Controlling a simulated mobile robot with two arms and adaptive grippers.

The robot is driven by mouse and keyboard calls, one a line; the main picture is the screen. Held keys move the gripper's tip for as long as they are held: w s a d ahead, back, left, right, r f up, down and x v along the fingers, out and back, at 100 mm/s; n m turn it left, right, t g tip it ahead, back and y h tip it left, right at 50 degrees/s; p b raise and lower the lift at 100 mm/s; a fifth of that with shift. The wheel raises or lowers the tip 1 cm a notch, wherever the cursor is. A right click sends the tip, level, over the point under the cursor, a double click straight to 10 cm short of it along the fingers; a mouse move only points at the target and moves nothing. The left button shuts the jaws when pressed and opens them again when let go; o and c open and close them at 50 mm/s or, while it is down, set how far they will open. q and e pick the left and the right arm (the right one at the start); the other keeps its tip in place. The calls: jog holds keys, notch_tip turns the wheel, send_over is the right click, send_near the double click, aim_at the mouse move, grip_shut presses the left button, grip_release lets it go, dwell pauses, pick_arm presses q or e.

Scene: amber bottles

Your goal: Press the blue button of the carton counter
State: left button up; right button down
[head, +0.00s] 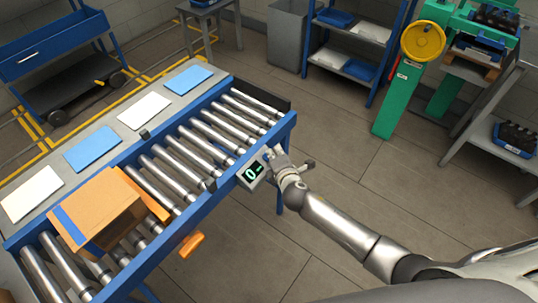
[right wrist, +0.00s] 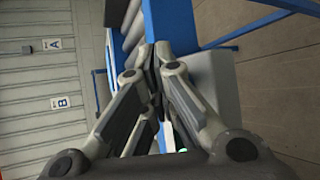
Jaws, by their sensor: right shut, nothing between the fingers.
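The carton counter (head: 251,173) is a small grey box with a dark display on the near side of the blue conveyor frame. Its display shows a green 0 and part of another mark. My right gripper (head: 274,153) is at the counter's right end and covers part of it. No blue button shows; that part of the counter is behind the gripper. In the right wrist view the fingers (right wrist: 154,58) are together with nothing between them, close to the blue frame. I cannot tell whether the fingertips touch the counter. My left gripper is not in view.
Blue and white sheets lie along the far ledge. An orange handle-like part (head: 191,245) sticks out below the near rail. A green post with a yellow wheel (head: 423,41) stands at the back right. The floor between is clear.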

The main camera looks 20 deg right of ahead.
notch_tip(320, 180, up, 5)
jog(key=s+d+p, duration=0.2)
jog(key=p, duration=0.3)
jog(key=shift+s+r+p, duration=0.15)
jog(key=shift+s+p, duration=0.05)
jog(key=shift+p, duration=0.2)
jog(key=s+d+f+m+g+b, duration=0.2)
jog(key=s+f+m, duration=0.1)
jog(key=s+f, duration=0.55)
jog(key=s+d+f+m+g+b, duration=0.1)
jog(key=s+f+m+g, duration=0.3)
jog(key=f, duration=0.8)
jog(key=s+d+f+m+g+b, duration=0.1)
jog(key=s+d+f+m+b, duration=0.1)
jog(key=s+f, duration=0.7)
jog(key=s+f+m+g+b, duration=0.1)
jog(key=s+f+m, duration=0.4)
jog(key=s, duration=0.9)
jog(key=s+f+m+g+b, duration=0.2)
jog(key=s+f+m+g, duration=0.2)
jog(key=s+f, duration=0.6)
jog(key=s+m, duration=0.1)
jog(key=s, duration=0.3)
jog(key=shift+a+f, duration=0.3)
